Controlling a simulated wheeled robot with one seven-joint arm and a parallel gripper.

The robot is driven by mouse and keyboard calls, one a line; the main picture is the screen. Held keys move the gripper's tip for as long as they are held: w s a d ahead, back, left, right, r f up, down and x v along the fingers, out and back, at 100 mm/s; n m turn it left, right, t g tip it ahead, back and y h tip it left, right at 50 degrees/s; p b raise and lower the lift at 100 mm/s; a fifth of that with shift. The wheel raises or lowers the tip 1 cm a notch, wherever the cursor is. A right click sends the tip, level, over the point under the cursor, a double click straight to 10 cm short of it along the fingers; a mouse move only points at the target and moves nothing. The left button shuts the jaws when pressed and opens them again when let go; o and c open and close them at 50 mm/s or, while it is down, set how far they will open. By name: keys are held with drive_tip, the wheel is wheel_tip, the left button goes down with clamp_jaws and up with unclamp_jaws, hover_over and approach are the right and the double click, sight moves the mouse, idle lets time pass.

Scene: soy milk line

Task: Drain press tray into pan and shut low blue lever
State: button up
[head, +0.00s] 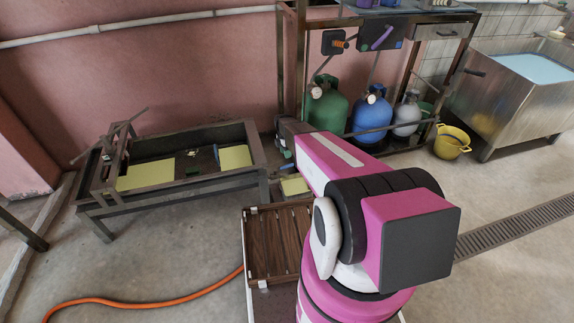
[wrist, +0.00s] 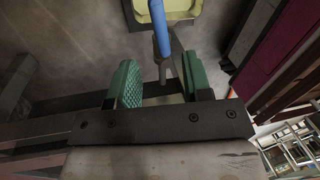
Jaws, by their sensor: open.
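The press tray (head: 193,183) is a dark metal trough on legs at the left of the head view, holding two pale yellow areas. The pan (head: 294,187) is pale yellow and low on the floor by the trough's right end, partly hidden by my arm. It also shows at the top of the wrist view (wrist: 185,8). The blue lever (wrist: 160,28) runs from the pan's edge down to a grey metal fitting between my fingers. My gripper (wrist: 159,78) is open, its green pads on either side of the fitting, with gaps visible. In the head view my gripper (head: 284,151) is partly hidden.
A slatted brown wooden tray (head: 277,240) lies in front of the trough. An orange hose (head: 150,303) crosses the floor. A rack with green (head: 326,107) and blue (head: 370,114) gas cylinders stands behind my arm. A yellow bucket (head: 451,142) stands to the right.

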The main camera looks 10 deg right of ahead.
sight(284, 167)
drive_tip(key=f, duration=0.2)
drive_tip(key=s+f, duration=0.1)
drive_tip(key=f, duration=0.4)
drive_tip(key=shift+s+d+f, duration=0.2)
drive_tip(key=shift+f, duration=0.1)
clamp_jaws()
